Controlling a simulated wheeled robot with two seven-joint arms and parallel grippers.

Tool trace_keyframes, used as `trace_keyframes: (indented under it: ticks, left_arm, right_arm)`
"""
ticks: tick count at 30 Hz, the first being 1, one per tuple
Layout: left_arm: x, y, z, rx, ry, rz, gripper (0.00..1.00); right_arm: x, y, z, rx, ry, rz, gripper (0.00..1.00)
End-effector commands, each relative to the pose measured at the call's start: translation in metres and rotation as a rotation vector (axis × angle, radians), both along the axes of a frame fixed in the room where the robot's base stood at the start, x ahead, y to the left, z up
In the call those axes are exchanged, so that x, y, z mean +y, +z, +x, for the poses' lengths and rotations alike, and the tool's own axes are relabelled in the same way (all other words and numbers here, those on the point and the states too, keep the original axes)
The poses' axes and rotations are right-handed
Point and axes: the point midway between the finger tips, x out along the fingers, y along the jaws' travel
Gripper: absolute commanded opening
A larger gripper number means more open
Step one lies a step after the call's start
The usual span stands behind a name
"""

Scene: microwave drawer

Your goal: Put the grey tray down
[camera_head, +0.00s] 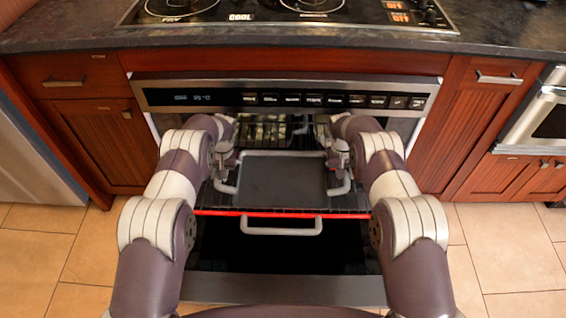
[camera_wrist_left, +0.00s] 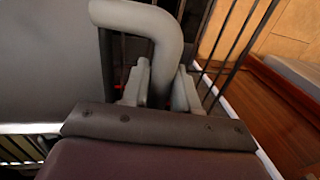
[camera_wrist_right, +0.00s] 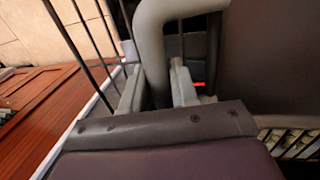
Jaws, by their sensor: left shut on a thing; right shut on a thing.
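The grey tray (camera_head: 283,182) is a dark flat slab with a light grey handle at each side. It lies level at the wire rack in the open oven; I cannot tell if it touches the rack. My left gripper (camera_head: 226,166) is shut on the tray's left handle, and the left wrist view shows the fingers around the handle bar (camera_wrist_left: 160,45). My right gripper (camera_head: 340,160) is shut on the right handle, and the right wrist view shows that bar (camera_wrist_right: 152,50) between its fingers. The tray also shows in both wrist views (camera_wrist_left: 45,60) (camera_wrist_right: 270,50).
The control panel (camera_head: 285,98) and counter are above. Wooden cabinets (camera_head: 92,140) flank the oven.

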Motion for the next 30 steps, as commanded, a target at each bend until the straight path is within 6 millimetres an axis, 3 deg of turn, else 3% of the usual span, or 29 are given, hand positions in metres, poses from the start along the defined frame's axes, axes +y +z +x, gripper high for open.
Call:
trace_keyframes:
  ticks: [1, 2, 3, 4, 20, 23, 30]
  left_arm:
    - [-0.001, -0.002, 0.001, -0.002, 0.000, -0.001, 0.00]
    - [-0.001, -0.002, 0.001, -0.002, 0.000, -0.001, 0.35]
    - [-0.001, -0.002, 0.001, -0.002, 0.000, -0.001, 0.48]
    - [-0.001, -0.002, 0.001, -0.002, 0.000, -0.001, 0.54]
    - [-0.001, 0.002, 0.000, -0.001, 0.000, 0.000, 0.54]
    - [-0.005, 0.019, 0.001, -0.003, -0.002, 0.000, 0.54]
    - [-0.018, 0.088, 0.001, -0.005, -0.001, 0.000, 0.54]
  right_arm:
    - [0.001, -0.002, 0.000, -0.001, 0.000, 0.001, 0.00]
    - [0.001, -0.003, 0.000, -0.001, 0.000, 0.001, 0.35]
    - [0.001, -0.003, 0.000, -0.001, 0.000, 0.001, 0.48]
    - [0.001, -0.003, 0.000, 0.000, 0.000, 0.001, 0.54]
    - [0.000, -0.002, 0.000, 0.000, 0.000, 0.000, 0.54]
    - [0.000, -0.002, 0.000, 0.000, 0.000, 0.000, 0.54]
    - [0.000, -0.002, 0.000, 0.000, 0.000, 0.000, 0.54]
